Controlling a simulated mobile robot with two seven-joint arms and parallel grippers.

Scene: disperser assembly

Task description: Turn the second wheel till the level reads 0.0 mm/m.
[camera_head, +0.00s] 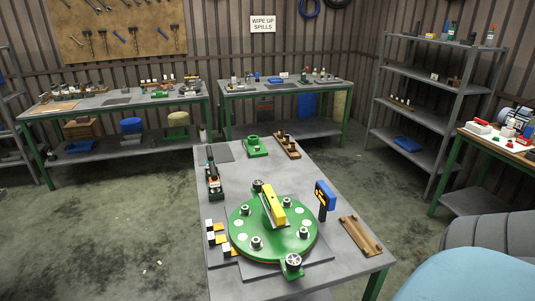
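A green round plate (250,243) lies on the near workbench with several knobs and pale discs on its face. A yellow bar, seemingly the level (273,207), rests across its middle, pointing away from me. One small wheel (293,261) is at the plate's front edge; another (258,186) is at its back edge. I cannot tell which is the second wheel. A blue panel (325,196) with yellow and dark markings stands upright to the right of the plate; I cannot make out a reading. Neither gripper is in view.
The workbench (300,176) also holds a wooden block (348,232), a green part (252,148), a wooden rack (287,146), a dark-and-orange tool (212,178) and small yellow-and-white blocks (217,239). A light blue rounded shape (470,275) fills the lower right corner. Open floor (110,230) lies left.

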